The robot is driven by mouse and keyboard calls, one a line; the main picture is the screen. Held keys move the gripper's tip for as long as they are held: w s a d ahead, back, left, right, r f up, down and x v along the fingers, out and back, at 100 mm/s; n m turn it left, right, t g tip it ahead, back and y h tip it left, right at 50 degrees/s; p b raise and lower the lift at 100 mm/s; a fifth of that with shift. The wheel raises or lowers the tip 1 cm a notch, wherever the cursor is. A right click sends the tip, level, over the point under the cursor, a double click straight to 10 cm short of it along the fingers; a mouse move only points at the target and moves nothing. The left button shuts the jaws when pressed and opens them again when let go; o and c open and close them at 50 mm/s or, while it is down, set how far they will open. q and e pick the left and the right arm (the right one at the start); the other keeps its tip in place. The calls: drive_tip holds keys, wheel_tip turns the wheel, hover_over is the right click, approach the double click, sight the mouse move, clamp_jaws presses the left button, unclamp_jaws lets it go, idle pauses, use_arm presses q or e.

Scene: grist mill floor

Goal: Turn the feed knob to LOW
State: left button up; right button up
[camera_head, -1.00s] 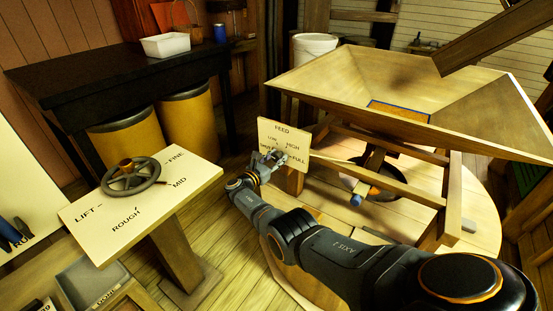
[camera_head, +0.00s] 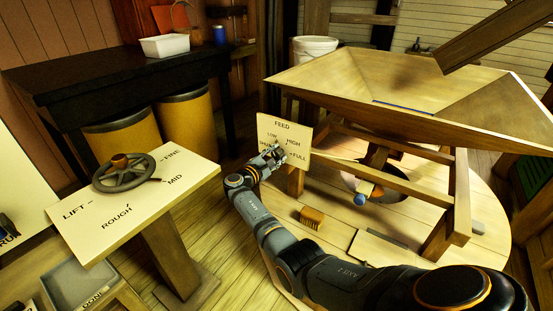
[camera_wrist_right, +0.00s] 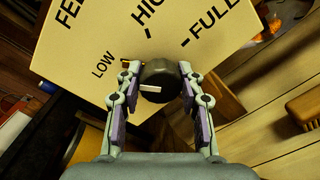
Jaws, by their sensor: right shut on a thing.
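The feed board (camera_head: 284,131) is a cream panel lettered FEED, LOW, HIGH and FULL in front of the wooden hopper. A further label at its left is partly covered by my gripper in the head view. The feed knob (camera_wrist_right: 158,78) is dark and round with a white pointer bar. In the right wrist view the bar lies nearly level, and LOW is printed up and left of the knob. My right gripper (camera_head: 277,153) is shut on the knob, one finger on each side, also in the right wrist view (camera_wrist_right: 157,84). My left gripper does not show.
The hopper (camera_head: 330,95) overhangs just right of the feed board. A stand with a handwheel (camera_head: 125,172) is at the left, lettered LIFT, FINE, MID and ROUGH. A brush (camera_head: 311,216) lies on the round wooden deck below the hopper. A dark bench (camera_head: 110,75) is behind.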

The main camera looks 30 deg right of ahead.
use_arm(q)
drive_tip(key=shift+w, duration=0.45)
use_arm(e)
drive_tip(key=shift+m, duration=0.3)
drive_tip(key=o, duration=1.2)
drive_tip(key=shift+a, duration=0.15)
drive_tip(key=v, duration=1.2)
drive_tip(key=shift+f, duration=0.1)
